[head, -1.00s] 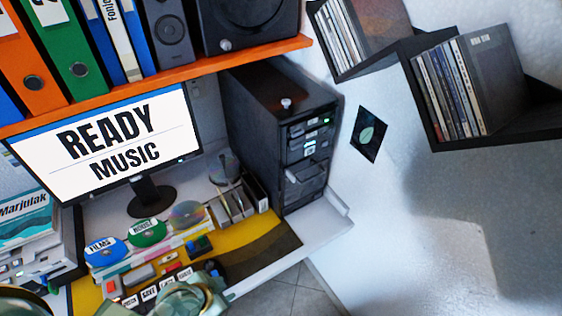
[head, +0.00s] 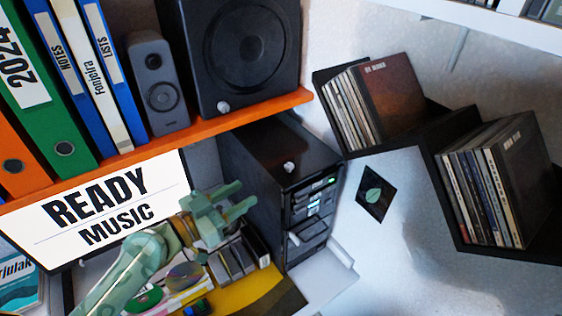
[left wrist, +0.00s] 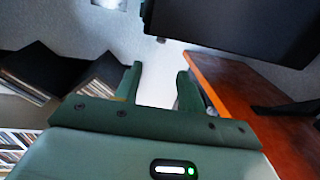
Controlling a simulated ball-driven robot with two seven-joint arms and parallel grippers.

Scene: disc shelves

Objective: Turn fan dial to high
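A small silver knob (head: 289,167) sits at the top front edge of the black computer tower (head: 268,150) in the head view. A second silver knob (head: 223,107) is low on the front of the large black speaker (head: 251,50). I see no label showing which is the fan dial. My left gripper (head: 248,207) is open and empty, left of and below the tower knob and apart from it. In the left wrist view its two fingers (left wrist: 158,88) stand apart with nothing between them. My right gripper is out of view.
An orange shelf (head: 150,150) with binders and speakers runs above the monitor (head: 110,205). Black wall shelves with records (head: 390,98) are at the right. Discs and cases (head: 185,275) lie on the desk below my left arm.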

